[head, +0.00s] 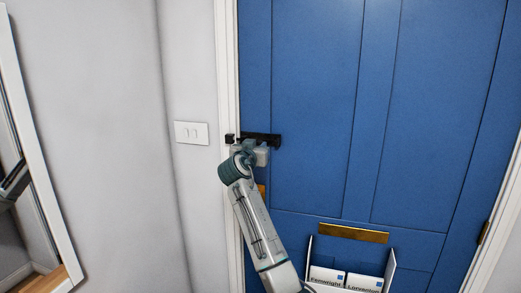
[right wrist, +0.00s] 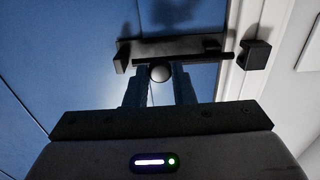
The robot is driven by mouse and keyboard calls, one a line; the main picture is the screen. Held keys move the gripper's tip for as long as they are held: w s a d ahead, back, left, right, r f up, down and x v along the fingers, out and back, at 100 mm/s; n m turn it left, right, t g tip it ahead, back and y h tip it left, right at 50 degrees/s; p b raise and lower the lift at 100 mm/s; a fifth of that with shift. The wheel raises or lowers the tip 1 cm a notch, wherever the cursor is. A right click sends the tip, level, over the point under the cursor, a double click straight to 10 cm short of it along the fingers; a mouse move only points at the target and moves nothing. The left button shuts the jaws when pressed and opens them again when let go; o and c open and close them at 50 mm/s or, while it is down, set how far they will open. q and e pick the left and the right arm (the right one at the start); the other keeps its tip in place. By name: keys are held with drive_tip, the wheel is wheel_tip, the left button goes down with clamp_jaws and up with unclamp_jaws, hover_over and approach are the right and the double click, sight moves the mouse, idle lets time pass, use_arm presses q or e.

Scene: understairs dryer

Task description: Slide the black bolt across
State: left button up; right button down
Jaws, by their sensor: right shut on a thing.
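The black bolt (head: 268,138) is mounted on the blue door near its left edge, with its keeper (head: 230,139) on the white frame. In the right wrist view the bolt's dark rod (right wrist: 205,59) lies along its plate, and its end stops just short of the keeper (right wrist: 256,54). My right gripper (head: 257,149) is at the bolt and covers part of it in the head view. In the right wrist view its fingers are shut on the bolt's round knob (right wrist: 160,73). My left gripper is not in view.
The blue door (head: 315,90) stands closed in its white frame. A brass letter plate (head: 353,234) and a rack with envelopes (head: 346,282) are lower down. A white switch (head: 191,133) is on the wall, left of the frame. A mirror (head: 40,150) is at far left.

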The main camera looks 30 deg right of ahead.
drive_tip(key=shift+w+a+b, duration=0.75)
drive_tip(key=shift+w+a, duration=0.3)
drive_tip(key=shift+w, duration=0.15)
drive_tip(key=c, duration=1.6)
unclamp_jaws()
drive_tip(key=o, duration=0.4)
drive_tip(key=shift+w+a, duration=0.1)
drive_tip(key=shift+a, duration=0.05)
drive_tip(key=shift+c, duration=0.2)
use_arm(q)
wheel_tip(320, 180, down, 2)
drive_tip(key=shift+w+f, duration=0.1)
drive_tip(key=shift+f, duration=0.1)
use_arm(e)
drive_tip(key=shift+w, duration=0.1)
use_arm(q)
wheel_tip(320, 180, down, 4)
drive_tip(key=b, duration=0.4)
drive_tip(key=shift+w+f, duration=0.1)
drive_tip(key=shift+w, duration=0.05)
use_arm(e)
drive_tip(key=v, duration=1.1)
